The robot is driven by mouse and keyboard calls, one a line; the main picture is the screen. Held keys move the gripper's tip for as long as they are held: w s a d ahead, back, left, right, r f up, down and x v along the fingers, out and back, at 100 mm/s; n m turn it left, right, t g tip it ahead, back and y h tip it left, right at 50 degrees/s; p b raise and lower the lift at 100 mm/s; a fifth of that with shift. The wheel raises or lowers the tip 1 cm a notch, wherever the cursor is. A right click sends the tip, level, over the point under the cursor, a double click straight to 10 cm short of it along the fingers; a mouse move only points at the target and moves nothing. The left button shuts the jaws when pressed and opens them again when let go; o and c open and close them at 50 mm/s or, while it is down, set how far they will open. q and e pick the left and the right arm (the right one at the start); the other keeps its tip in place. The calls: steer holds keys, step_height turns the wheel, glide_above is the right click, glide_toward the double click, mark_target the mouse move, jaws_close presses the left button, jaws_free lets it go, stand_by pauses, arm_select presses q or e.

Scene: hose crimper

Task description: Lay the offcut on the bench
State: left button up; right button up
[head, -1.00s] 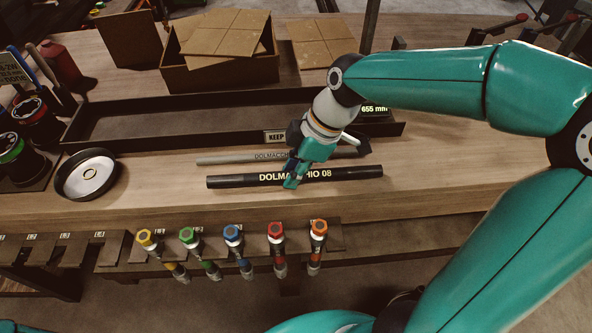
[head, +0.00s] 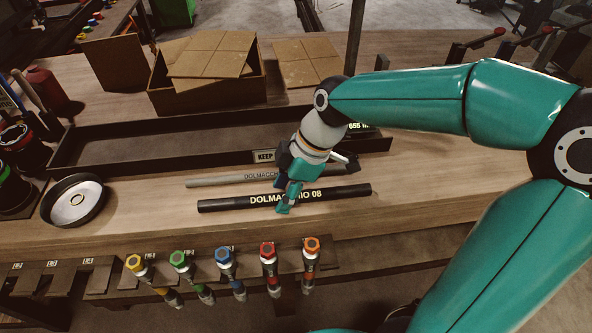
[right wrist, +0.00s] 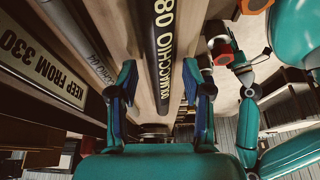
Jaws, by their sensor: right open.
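A short black hose piece marked DOLMACCHIO 08 (head: 340,192), which looks like the offcut, lies flat on the wooden bench (head: 430,195) near its front edge. My right gripper (head: 288,200) is low over the middle of this piece. In the right wrist view the black piece (right wrist: 165,40) runs between the two open fingers (right wrist: 165,92), with a gap on each side. A thinner grey hose (head: 225,180) lies just behind it, partly hidden by the gripper. My left gripper is not in view.
A long dark tray (head: 110,168) with a KEEP label lies behind the hoses. A round black-rimmed dish (head: 77,200) is at left and a cardboard box (head: 205,95) at the back. Several colour-capped tools (head: 224,258) hang along the front edge. The bench right of the hoses is clear.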

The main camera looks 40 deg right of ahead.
steer(key=v, duration=1.1)
steer(key=shift+s+r, duration=0.15)
steer(key=shift+r, duration=0.1)
steer(key=shift+d, duration=0.1)
